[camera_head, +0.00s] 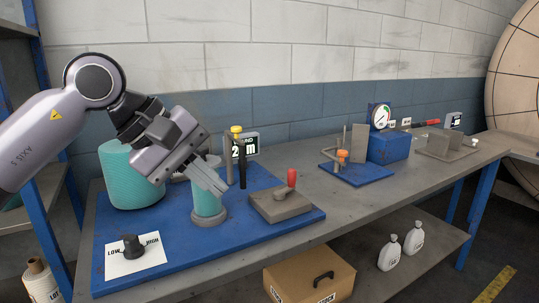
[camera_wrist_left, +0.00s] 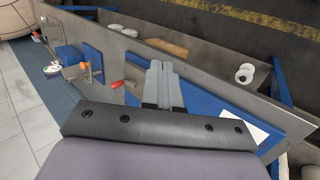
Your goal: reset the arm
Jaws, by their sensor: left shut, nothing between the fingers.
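My left arm comes in from the left in the head view. Its gripper (camera_head: 213,183) is over the blue board, with the fingers together and nothing held. The fingertips are in front of the small teal cylinder (camera_head: 207,203), which stands on a round grey base; I cannot tell whether they touch it. In the left wrist view the closed fingers (camera_wrist_left: 162,80) point out over the bench. My right gripper is in neither view.
The blue board (camera_head: 180,262) also holds a large teal roll (camera_head: 130,175), a LOW/HIGH knob (camera_head: 132,246) and a red-handled lever (camera_head: 291,178). A pressure gauge (camera_head: 380,116) sits on a blue box behind.

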